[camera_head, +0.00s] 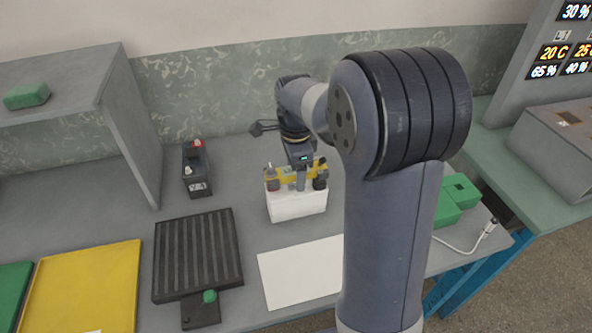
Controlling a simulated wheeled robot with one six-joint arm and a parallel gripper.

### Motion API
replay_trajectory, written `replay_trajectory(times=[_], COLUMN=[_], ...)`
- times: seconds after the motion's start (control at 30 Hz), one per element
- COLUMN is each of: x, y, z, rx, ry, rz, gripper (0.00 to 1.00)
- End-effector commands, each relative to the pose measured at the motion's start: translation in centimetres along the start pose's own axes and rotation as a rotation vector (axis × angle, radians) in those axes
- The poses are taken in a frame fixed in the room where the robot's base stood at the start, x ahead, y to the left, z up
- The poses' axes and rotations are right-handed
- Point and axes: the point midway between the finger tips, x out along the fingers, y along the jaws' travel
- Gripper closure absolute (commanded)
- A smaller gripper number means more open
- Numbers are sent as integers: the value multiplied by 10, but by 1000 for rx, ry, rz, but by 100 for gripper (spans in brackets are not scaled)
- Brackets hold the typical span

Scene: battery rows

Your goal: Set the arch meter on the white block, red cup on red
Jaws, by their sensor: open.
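The white block (297,206) stands on the grey bench in the middle of the picture. The yellow arch meter (276,176) is on the block's top, level as far as I can see. Its left cup looks dark red and is over the block's left end. A dark cup shows at its right end. The block's terminals are mostly hidden under the meter, so I cannot tell exactly how the cups sit on them. My gripper (301,179) is open and comes down from above at the middle of the meter; its fingers partly hide the meter.
A black battery (196,172) with a red terminal stands to the left. A dark ribbed tray (198,252), a yellow mat (88,285) and a white sheet (300,270) lie in front. Green blocks (457,196) are to the right. A grey shelf (60,72) rises at the left.

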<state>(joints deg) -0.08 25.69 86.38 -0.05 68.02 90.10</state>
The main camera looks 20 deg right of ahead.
Motion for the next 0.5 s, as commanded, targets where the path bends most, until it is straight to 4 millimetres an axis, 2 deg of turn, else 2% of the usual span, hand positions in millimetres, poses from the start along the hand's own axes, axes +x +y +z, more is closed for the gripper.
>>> replay_trajectory(times=[0.3,0.5], x=[-59,-92], y=[-1,-1], z=[0,0], rx=[0,0], ry=[0,0], rz=[-7,-4], gripper=[38,38])
